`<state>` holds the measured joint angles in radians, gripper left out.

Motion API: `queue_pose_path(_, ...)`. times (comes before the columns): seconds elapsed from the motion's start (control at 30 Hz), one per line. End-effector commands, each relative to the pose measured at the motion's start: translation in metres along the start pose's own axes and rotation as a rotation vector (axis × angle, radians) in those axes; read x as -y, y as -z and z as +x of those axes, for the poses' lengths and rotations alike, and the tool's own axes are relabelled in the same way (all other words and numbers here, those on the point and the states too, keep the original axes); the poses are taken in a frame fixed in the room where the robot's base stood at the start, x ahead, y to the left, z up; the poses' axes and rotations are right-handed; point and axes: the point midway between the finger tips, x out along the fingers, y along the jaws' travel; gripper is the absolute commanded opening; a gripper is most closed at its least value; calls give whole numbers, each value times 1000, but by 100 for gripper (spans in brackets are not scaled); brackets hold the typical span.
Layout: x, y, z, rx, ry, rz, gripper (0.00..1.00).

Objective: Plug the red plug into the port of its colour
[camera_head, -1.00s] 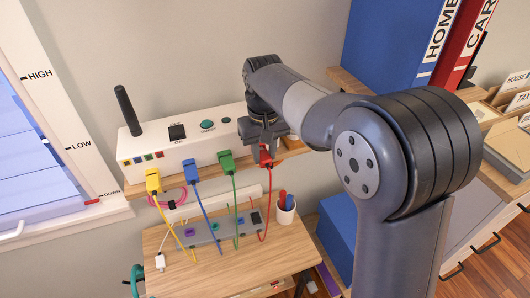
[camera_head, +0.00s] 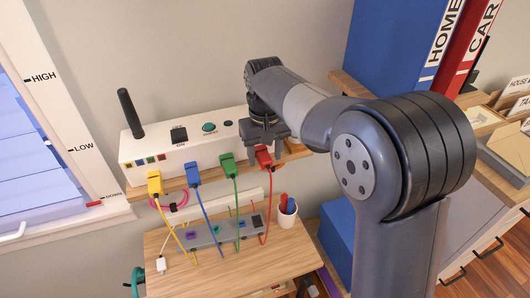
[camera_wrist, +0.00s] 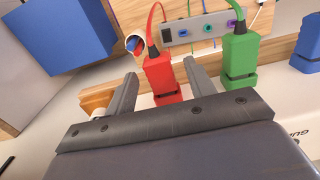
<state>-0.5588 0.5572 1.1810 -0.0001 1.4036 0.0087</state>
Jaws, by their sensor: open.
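The red plug (camera_head: 264,157) stands at the shelf's front edge, at the right end of the row of plugs, its red cable running down. My gripper (camera_head: 267,146) is open just above and around it. In the wrist view the red plug (camera_wrist: 161,78) shows between the two spread fingers of my gripper (camera_wrist: 160,84), with no clear contact. The white router box (camera_head: 205,143) has a row of small coloured ports low on its left front. The red port (camera_head: 161,156) appears to be the rightmost of these; it is small.
Yellow (camera_head: 154,183), blue (camera_head: 192,174) and green (camera_head: 227,162) plugs stand left of the red one, with the green closest. A black antenna (camera_head: 130,113) rises from the router. A grey power strip (camera_head: 215,232) and a pen cup (camera_head: 286,213) are on the lower table.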

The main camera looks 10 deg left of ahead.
Motion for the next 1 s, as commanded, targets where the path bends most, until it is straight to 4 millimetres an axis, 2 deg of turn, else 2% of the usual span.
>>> queue_pose_path(0.17, 0, 0, -2, -1, 0, 0, 52)
queue_pose_path(0.27, 0, 1, -12, -4, 0, 0, 52)
queue_pose_path(0.6, 0, 1, -77, -5, 0, 0, 52)
queue_pose_path(0.7, 0, 1, -92, -2, 0, 0, 52)
queue_pose_path(0.83, 0, 1, -103, -1, 0, 0, 52)
queue_pose_path(1.0, 0, 0, -108, 1, 0, 0, 52)
